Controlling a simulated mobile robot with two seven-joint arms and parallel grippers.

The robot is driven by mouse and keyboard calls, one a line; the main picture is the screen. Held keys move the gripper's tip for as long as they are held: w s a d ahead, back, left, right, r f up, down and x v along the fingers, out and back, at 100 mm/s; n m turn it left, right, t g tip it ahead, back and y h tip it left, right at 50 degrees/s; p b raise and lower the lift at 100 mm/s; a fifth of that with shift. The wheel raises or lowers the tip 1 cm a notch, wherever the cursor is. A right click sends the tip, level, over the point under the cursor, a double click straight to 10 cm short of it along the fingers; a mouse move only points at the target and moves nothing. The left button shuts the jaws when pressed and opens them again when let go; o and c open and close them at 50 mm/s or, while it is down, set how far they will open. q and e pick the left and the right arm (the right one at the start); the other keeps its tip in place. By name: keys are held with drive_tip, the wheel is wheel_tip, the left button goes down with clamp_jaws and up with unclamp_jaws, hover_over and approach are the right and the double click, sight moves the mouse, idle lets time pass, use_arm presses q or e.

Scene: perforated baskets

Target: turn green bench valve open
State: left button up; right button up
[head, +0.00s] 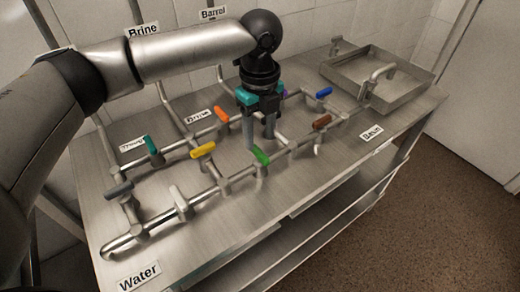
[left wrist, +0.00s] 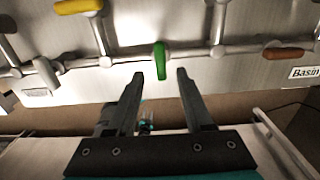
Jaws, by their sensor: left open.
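The green valve handle (head: 261,156) sits on the front pipe (head: 209,190) of the steel bench. In the left wrist view the green handle (left wrist: 160,61) lies across its pipe. My left gripper (head: 259,143) points down over the bench, beside and behind the green handle in the head view. In the left wrist view my left gripper (left wrist: 160,74) is open, and the green handle shows between and just beyond its fingertips. I see no clear contact. My right gripper is not in view.
A yellow handle (head: 203,150) and a white handle (head: 179,199) stand left of the green one. A brown handle (head: 322,122) is to its right. Orange (head: 221,114) and blue (head: 324,93) handles are behind. A steel basin (head: 400,92) is at the far right.

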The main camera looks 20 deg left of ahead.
sight(260, 152)
use_arm(q)
drive_tip(key=shift+f+b, duration=0.35)
drive_tip(key=shift+f, duration=1.95)
clamp_jaws()
